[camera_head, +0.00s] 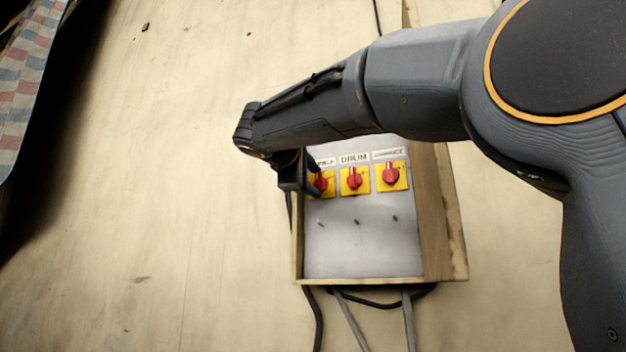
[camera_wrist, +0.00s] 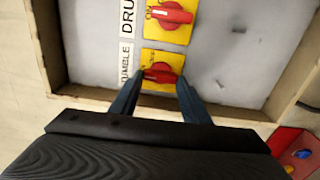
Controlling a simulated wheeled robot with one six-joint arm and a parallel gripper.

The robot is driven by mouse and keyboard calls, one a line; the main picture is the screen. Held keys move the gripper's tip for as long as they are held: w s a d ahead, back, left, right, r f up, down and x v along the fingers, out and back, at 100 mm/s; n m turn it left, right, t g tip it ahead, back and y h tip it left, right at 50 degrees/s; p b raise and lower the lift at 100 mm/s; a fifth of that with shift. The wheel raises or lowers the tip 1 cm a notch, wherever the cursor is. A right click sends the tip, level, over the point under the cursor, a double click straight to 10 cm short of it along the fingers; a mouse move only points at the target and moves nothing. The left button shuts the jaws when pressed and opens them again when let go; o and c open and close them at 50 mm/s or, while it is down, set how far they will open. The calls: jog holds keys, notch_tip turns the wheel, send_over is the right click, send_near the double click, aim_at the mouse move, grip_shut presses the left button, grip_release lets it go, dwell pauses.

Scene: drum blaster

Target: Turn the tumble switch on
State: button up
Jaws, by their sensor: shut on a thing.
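The tumble switch (camera_head: 321,184) is a red rotary knob on a yellow plate, leftmost of three on the grey panel. In the wrist view the tumble switch (camera_wrist: 161,73) sits beside the TUMBLE label, with the dark blue fingers of my gripper (camera_wrist: 158,82) on either side. My gripper (camera_head: 313,186) is shut on its red knob. In the head view the gripper and fingers cover part of the knob and its label, so its exact angle is hard to tell.
The drum switch (camera_head: 354,180) and a third red switch (camera_head: 391,176) sit close to the right. A wooden frame (camera_head: 441,220) surrounds the panel (camera_head: 362,250). Cables (camera_head: 352,325) hang below. A red panel with a blue button (camera_wrist: 303,154) shows at the wrist view's lower right.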

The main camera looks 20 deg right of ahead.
jog(key=o, duration=0.8)
jog(key=shift+c, duration=0.2)
jog(key=b+v, duration=0.3)
jog(key=v, duration=0.4)
jog(key=shift+s+a, duration=0.25)
jog(key=shift+s, duration=0.05)
